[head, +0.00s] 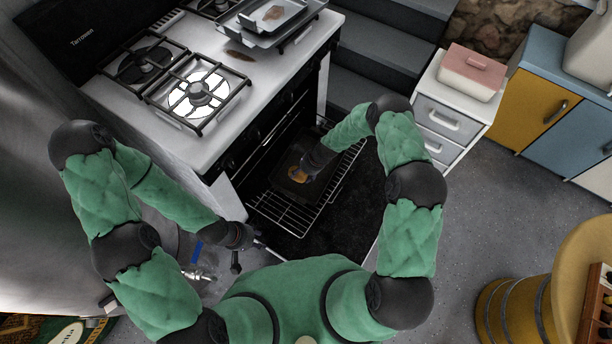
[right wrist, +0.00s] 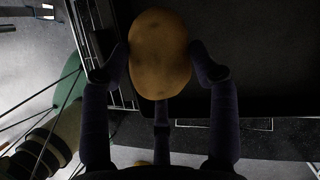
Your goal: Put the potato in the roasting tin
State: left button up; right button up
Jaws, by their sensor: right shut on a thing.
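The brown potato (right wrist: 160,55) is between the fingers of my right gripper (right wrist: 162,65) in the right wrist view. In the head view this gripper (head: 299,176) reaches down into the oven opening, with the orange-brown potato (head: 297,173) at its tip. A dark roasting tin (head: 293,194) lies on the pulled-out oven rack below it. The tin's dark surface (right wrist: 262,60) fills much of the right wrist view. I cannot tell whether the potato touches the tin. My left gripper (head: 252,241) is near the left front of the open oven door; its fingers are unclear.
The white stove (head: 190,140) has burners and a stacked tray (head: 262,38) on top. The wire rack (head: 283,212) extends over the dark open oven door (head: 340,215). A white drawer unit (head: 430,110) stands right of the oven. The floor at right is clear up to a yellow barrel (head: 510,310).

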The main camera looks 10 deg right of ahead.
jog(key=f, duration=0.1)
jog(key=w+d+f+b, duration=0.1)
jog(key=w+f, duration=0.1)
jog(key=f, duration=0.1)
jog(key=shift+w+d, duration=0.2)
jog(key=shift+d, duration=0.2)
jog(key=shift+w+d+f+b, duration=0.1)
jog(key=shift+f+b, duration=0.55)
jog(key=shift+f, duration=0.3)
jog(key=shift+w+d+f+b, duration=0.1)
jog(key=shift+f+b, duration=0.5)
jog(key=shift+f, duration=0.3)
jog(key=shift+f, duration=0.1)
jog(key=o, duration=1.2)
